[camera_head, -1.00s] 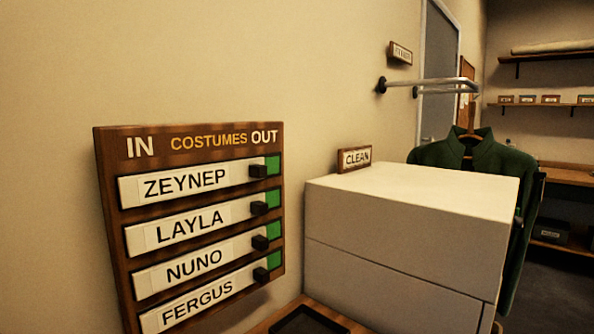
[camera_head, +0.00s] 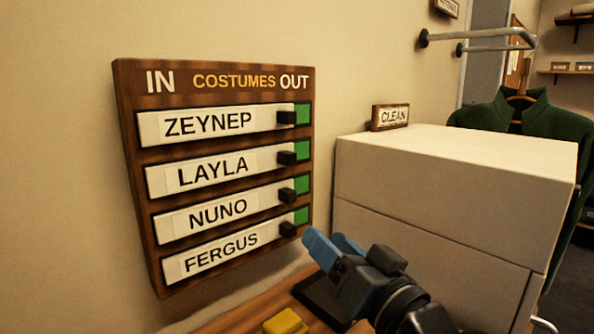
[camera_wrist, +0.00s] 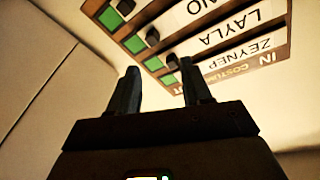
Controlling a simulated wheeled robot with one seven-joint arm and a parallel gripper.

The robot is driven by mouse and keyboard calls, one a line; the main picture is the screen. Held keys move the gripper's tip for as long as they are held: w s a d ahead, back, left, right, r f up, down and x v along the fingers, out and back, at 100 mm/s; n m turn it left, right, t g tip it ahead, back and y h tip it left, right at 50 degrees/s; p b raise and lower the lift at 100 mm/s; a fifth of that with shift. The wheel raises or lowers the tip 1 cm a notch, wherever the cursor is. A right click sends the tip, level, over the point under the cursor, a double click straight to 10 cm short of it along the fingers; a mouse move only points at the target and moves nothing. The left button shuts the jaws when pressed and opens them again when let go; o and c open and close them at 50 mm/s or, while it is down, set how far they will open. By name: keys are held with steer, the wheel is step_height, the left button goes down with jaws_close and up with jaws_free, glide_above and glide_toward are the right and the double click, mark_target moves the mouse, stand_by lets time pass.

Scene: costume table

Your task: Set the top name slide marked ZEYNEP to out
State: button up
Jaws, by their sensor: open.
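The ZEYNEP name slide (camera_head: 208,124) is the top white strip on the wooden board (camera_head: 215,88), under the IN and OUT labels. Its black knob (camera_head: 286,117) is at its right end, and a green patch (camera_head: 302,114) shows to the right, under OUT. My gripper (camera_head: 334,243) is open and empty, with blue fingers, below and right of the board, apart from the knobs. In the wrist view my gripper (camera_wrist: 160,85) points toward the board, which appears upside down.
LAYLA (camera_head: 212,172), NUNO (camera_head: 217,214) and FERGUS (camera_head: 221,252) slides sit below, each with a knob and green at right. A white cabinet (camera_head: 450,185) stands right of the board.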

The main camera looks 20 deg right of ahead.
steer(key=w+d+r+n+y+b, duration=0.1)
steer(key=w+r+n+y, duration=0.2)
steer(key=r, duration=0.4)
steer(key=n+g+b, duration=0.2)
steer(key=n, duration=0.2)
glide_toward(293, 117)
steer(key=w, duration=0.1)
steer(key=shift+a+p+x, duration=0.1)
steer(key=shift+p+x, duration=0.1)
steer(key=shift+x, duration=1.85)
steer(key=shift+a+p+x, duration=0.15)
steer(key=shift+p+x, duration=0.05)
steer(key=shift+x, duration=1.85)
steer(key=shift+s, duration=0.1)
steer(key=shift+c, duration=0.4)
jaws_close()
steer(key=shift+d, duration=0.1)
